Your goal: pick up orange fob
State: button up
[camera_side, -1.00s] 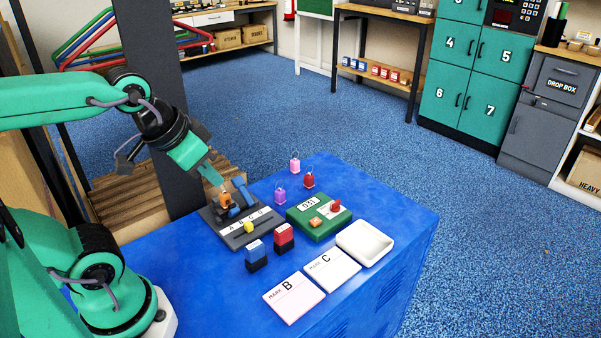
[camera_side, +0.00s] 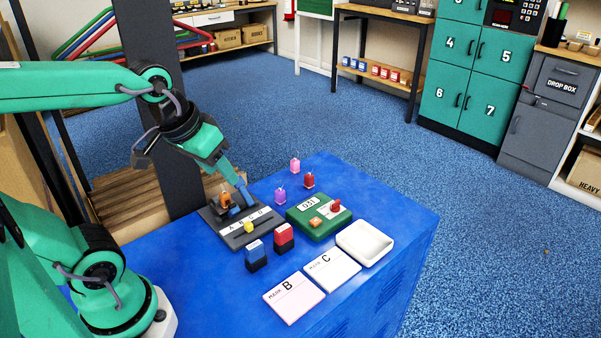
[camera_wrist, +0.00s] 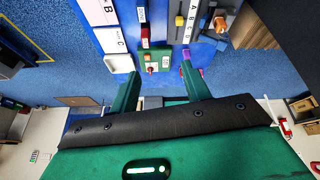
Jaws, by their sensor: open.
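The orange fob (camera_side: 225,198) stands at the back left of the dark grey board (camera_side: 247,238) lettered A B C D, beside blue pieces. In the wrist view the orange fob (camera_wrist: 220,22) is near the top, up and right of my right finger. My gripper (camera_side: 238,188) is above the back of the grey board, just right of the orange fob, its fingers pointing down. In the wrist view my gripper (camera_wrist: 160,82) has its two fingers wide apart with nothing between them; the green block (camera_wrist: 158,62) shows beyond. The exact gap to the fob is unclear.
The green block marked 031 (camera_side: 318,224) carries a small orange piece and a red one. Purple (camera_side: 280,196), pink (camera_side: 295,166) and red (camera_side: 309,181) fobs stand behind it.

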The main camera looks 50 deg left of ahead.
jog(key=w+a+f+n+g, duration=0.3)
jog(key=w+a+f+n, duration=0.25)
jog(key=a+n, duration=0.25)
jog(key=n+g, duration=0.2)
jog(key=n, duration=0.6)
send_over(224, 193)
jog(key=f, duration=0.8)
jog(key=shift+s+d+f, duration=0.2)
jog(key=shift+d+f, duration=0.05)
jog(key=shift+f, duration=1.3)
jog(key=shift+w+a+f, duration=0.1)
jog(key=shift+f, duration=1.2)
jog(key=shift+w+a+f, duration=0.1)
jog(key=shift+f, duration=1.2)
grip_shut()
